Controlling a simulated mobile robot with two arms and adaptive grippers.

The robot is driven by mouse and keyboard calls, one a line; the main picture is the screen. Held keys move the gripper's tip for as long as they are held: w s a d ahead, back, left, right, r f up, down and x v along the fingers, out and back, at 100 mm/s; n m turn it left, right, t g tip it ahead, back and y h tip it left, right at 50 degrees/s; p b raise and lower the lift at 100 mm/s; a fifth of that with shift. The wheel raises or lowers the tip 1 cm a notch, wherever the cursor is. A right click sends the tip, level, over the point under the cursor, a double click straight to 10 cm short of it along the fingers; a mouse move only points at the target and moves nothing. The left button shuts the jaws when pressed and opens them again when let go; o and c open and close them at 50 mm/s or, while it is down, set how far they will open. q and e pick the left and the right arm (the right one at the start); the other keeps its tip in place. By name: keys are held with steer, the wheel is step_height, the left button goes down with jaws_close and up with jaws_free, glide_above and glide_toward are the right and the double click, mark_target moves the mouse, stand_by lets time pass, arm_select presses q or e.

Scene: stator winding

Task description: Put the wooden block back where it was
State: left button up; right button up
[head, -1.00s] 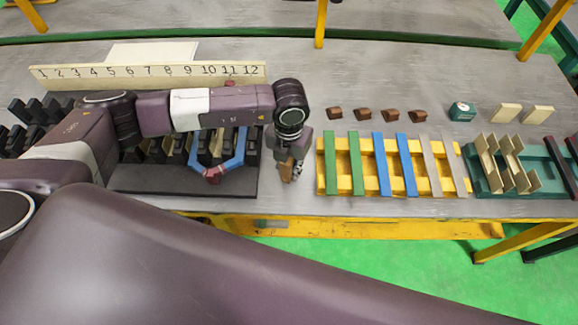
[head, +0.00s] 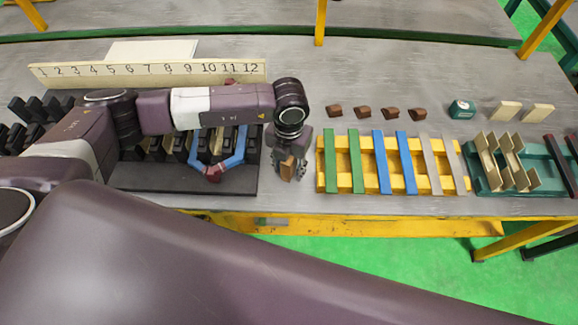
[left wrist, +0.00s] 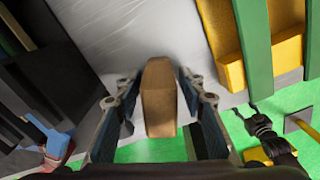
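The wooden block (head: 287,170) stands upright near the front edge of the table, between the dark stator block and the yellow rack. It also shows in the left wrist view (left wrist: 160,98), between the two fingers. My left gripper (head: 289,174) points down around the block. Its fingers (left wrist: 158,115) are spread, with a narrow gap visible on either side of the block. I cannot tell for certain whether the block's foot rests on the table. My right gripper is not in view.
The dark stator block (head: 180,182), with blue strips and a red piece, lies left of the gripper. The yellow rack (head: 345,190) with coloured strips is close on the right. A numbered board (head: 150,75) stands behind. Several brown pieces (head: 362,112) lie behind the rack.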

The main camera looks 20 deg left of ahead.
arm_select(q)
step_height(320, 180, up, 11)
steer(key=b, duration=0.3)
steer(key=shift+r, duration=0.45)
